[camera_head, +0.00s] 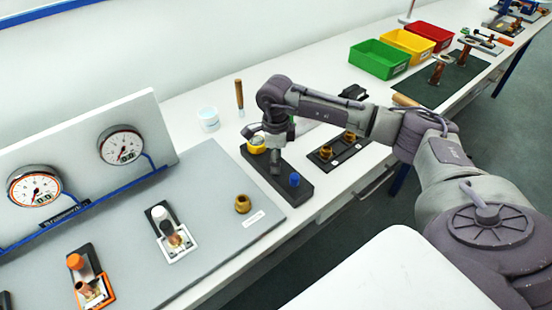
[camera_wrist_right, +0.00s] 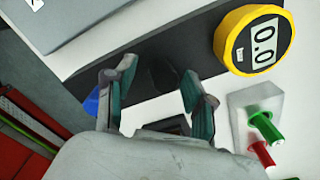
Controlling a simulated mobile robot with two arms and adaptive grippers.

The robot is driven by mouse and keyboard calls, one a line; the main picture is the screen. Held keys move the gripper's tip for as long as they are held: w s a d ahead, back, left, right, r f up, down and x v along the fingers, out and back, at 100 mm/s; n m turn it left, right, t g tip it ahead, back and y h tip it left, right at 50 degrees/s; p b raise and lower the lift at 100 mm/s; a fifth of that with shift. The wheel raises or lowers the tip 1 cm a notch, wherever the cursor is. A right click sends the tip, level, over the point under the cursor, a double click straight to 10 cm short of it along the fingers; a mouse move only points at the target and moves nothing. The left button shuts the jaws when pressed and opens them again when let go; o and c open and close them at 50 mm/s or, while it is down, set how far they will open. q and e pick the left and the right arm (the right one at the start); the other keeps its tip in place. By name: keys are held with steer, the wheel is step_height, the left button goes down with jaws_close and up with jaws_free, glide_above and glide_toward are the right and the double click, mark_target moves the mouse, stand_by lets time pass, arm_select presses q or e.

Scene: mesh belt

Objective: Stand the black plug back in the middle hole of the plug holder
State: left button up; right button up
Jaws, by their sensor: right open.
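The plug holder (camera_head: 305,191) is a long black block on the white bench, also in the wrist view (camera_wrist_right: 88,75). A blue plug (camera_head: 295,180) stands at its near end; it shows partly behind a finger in the wrist view (camera_wrist_right: 91,103). A yellow-ringed digital gauge (camera_wrist_right: 252,40) is at the other end, partly covered by my gripper in the head view (camera_head: 256,146). My right gripper (camera_head: 272,160) is over the holder's middle, fingers apart (camera_wrist_right: 160,98). Between them is a dark upright shape, probably the black plug (camera_wrist_right: 164,70); its seating is unclear. My left gripper is not in view.
A white block (camera_wrist_right: 243,103) with green and red pieces is close to the right finger in the wrist view. A black tray with brass fittings (camera_head: 324,155) lies right of the holder. A grey board (camera_head: 215,195) with gauges is on the left.

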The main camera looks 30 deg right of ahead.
step_height(320, 180, up, 12)
stand_by(0.4)
steer(key=shift+f, duration=0.15)
stand_by(0.3)
